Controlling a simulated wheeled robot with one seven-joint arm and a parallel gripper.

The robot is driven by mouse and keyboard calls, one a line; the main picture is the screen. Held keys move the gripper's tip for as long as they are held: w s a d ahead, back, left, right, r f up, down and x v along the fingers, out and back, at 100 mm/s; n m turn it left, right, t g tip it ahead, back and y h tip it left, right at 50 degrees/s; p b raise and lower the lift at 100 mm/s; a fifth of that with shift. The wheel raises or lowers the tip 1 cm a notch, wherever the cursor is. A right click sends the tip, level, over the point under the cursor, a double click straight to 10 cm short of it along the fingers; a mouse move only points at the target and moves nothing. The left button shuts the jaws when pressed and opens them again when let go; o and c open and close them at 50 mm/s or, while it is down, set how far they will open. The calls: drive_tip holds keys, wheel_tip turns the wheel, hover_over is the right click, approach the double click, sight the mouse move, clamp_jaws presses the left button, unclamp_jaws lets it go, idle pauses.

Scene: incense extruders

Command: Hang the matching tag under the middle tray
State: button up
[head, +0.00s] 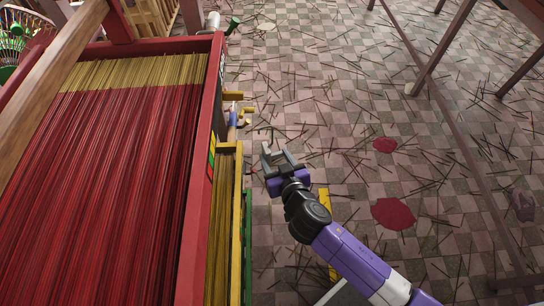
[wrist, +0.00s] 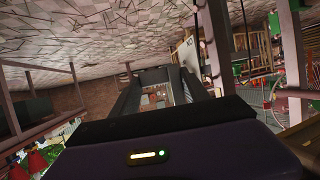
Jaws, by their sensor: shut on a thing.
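My gripper (head: 277,150) is just right of the tray stack, over the floor. It is shut on a thin thing, which shows only as a small grey sliver beyond the fingertips in the head view. In the wrist view, a pale tag with dark lettering (wrist: 188,52) stands at the fingertips (wrist: 162,78); its text is not fully readable. The middle tray looks to be the yellow-edged one (head: 238,192), below the large red tray (head: 197,235) of red incense sticks. A green edge (head: 247,240) shows lower still. The underside of the middle tray is hidden.
Small yellow and blue fittings (head: 240,116) stick out from the stack's right side, near my gripper. A yellow strip (head: 325,225) lies beyond my arm. Brown metal legs (head: 430,65) stand at right.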

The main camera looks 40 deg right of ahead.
drive_tip(key=shift+w+d+f, duration=0.2)
drive_tip(key=shift+f, duration=0.1)
drive_tip(key=shift+w, duration=0.25)
drive_tip(key=w+a+f+b, duration=0.1)
drive_tip(key=w+a+b, duration=0.2)
drive_tip(key=w+a, duration=0.2)
drive_tip(key=shift+a+f, duration=0.35)
drive_tip(key=shift+a, duration=0.7)
drive_tip(key=o, duration=1.8)
drive_tip(key=shift+s+d, duration=0.1)
